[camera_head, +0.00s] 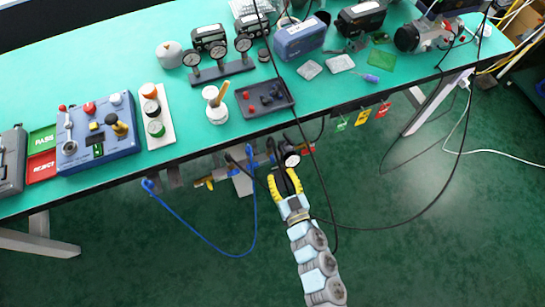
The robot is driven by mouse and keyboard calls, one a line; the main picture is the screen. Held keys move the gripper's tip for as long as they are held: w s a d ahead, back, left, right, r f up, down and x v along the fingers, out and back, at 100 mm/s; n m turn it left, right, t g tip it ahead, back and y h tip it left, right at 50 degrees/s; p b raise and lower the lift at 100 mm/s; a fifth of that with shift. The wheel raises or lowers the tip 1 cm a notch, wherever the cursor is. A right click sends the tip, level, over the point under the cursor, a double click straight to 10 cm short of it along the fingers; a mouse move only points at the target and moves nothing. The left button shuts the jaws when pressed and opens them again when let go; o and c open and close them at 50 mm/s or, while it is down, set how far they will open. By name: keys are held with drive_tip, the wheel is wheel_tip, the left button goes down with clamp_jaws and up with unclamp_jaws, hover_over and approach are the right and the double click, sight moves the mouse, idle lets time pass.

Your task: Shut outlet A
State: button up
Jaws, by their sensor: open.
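A small pipe manifold (243,185) hangs below the front edge of the table, with a round pressure gauge (291,157) at its right end. Blue parts (251,151), perhaps valve handles, show on it, and a yellow piece (204,183) sticks out at its left end. No outlet letters can be read, so I cannot tell which is outlet A or how its handle is set. My gripper (284,174), with yellow-and-black fingers, is open just below the gauge. It appears empty; its fingertips overlap the manifold's right end in the picture, and contact cannot be judged.
A blue hose (207,245) loops below the manifold. Black cables (312,170) cross near my gripper. The green table (130,50) holds a blue control box (85,145), a gauge stand (222,72) and a dark parts tray (247,107). Coloured tags (362,115) hang at the right.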

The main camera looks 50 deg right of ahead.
sight(273, 159)
drive_tip(key=shift+b+x, duration=0.5)
drive_tip(key=shift+x, duration=2.9)
drive_tip(key=shift+s, duration=0.1)
clamp_jaws()
